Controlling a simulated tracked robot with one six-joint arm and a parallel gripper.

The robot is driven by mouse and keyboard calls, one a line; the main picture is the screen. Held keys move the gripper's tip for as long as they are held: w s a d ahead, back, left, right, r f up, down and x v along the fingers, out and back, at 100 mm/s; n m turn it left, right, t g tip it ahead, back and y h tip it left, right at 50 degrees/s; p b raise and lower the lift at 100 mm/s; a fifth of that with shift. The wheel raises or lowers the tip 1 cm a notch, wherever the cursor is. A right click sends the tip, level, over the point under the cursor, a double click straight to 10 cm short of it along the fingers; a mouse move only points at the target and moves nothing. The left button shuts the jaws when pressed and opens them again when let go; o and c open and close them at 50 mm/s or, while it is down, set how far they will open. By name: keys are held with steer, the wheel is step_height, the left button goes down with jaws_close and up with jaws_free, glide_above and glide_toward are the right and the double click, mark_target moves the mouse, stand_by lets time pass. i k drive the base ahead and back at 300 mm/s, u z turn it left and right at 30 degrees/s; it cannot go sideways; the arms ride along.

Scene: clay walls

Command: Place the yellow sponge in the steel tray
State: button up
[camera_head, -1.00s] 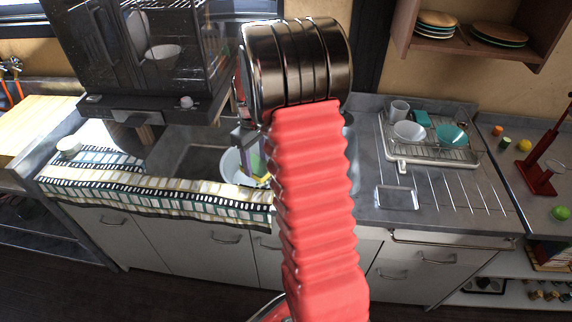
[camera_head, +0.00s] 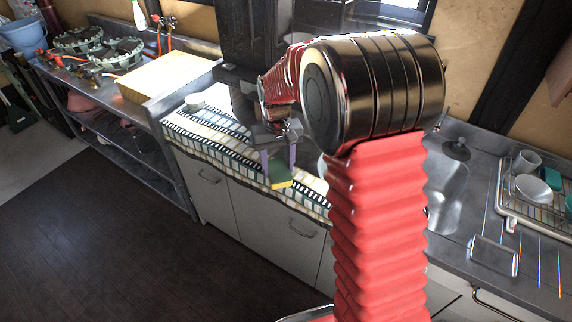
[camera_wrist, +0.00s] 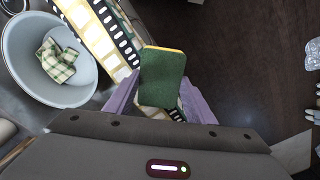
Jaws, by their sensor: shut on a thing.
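My gripper (camera_head: 279,166) is shut on the yellow sponge (camera_head: 281,182), held in front of the counter edge beside the patterned cloth. In the wrist view the sponge (camera_wrist: 162,80) shows a dark green face and a thin yellow edge. It sits between my two purple fingers, and its tip sticks out past them. A shiny shallow rectangular piece (camera_head: 493,257) lies on the counter at the right; it may be the steel tray, but I cannot tell for sure. My red arm hides part of the counter and sink.
A film-strip patterned cloth (camera_head: 235,150) drapes over the counter edge. A pale basin (camera_wrist: 12,55) holds a checkered cloth (camera_wrist: 57,61). A dish rack (camera_head: 512,205) with bowls stands at the right. A wooden board (camera_head: 165,74) lies at the left. The dark floor (camera_head: 120,240) is clear.

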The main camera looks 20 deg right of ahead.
mark_target(492, 256)
steer(key=u, duration=0.5)
steer(key=k, duration=1.6)
steer(key=z, duration=0.5)
steer(key=i, duration=0.55)
steer(key=z, duration=0.05)
